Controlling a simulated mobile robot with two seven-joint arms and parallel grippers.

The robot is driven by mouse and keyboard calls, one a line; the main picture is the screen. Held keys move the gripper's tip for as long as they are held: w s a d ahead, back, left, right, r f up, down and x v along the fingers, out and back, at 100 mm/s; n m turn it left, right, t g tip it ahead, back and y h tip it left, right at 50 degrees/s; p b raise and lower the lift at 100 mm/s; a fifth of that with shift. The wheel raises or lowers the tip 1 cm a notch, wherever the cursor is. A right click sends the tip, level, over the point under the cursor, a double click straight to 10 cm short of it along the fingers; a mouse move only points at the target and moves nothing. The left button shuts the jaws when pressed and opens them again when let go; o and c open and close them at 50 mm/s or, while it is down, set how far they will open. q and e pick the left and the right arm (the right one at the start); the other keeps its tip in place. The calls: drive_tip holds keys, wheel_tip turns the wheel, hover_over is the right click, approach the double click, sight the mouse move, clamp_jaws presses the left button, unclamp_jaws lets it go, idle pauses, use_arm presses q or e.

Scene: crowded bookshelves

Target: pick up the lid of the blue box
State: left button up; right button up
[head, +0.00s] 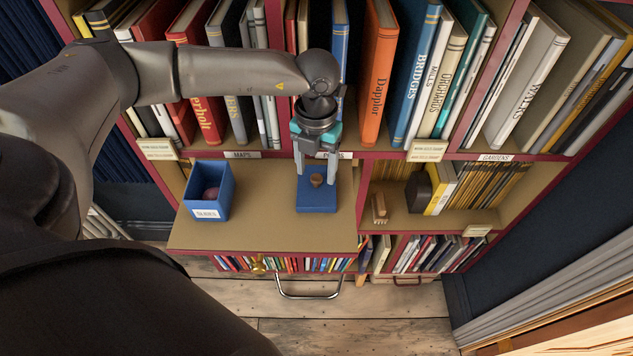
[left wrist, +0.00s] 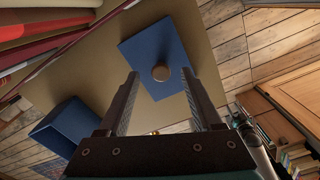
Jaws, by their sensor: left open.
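The lid (head: 316,204) is a flat blue square with a brown round knob (head: 316,180) on top. It lies on the tan pull-out shelf, apart from the blue box (head: 208,208), which stands open to its left. My left gripper (head: 316,176) points down over the lid, open and empty, with one finger on each side of the knob. In the left wrist view the knob (left wrist: 160,73) shows between the fingertips, over the blue lid (left wrist: 146,44); I cannot tell how far down the tips reach. The box (left wrist: 72,128) is at lower left there. My right gripper is not in view.
The tan shelf (head: 265,230) has free room between box and lid. A dark reddish round thing (head: 210,193) lies in the box. Upright books (head: 377,75) crowd the shelf above, close behind my arm. A small wooden brush-like object (head: 379,208) stands in the compartment at right.

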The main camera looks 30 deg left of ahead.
use_arm(q)
drive_tip(key=shift+f, duration=0.9)
drive_tip(key=shift+c, duration=0.3)
clamp_jaws()
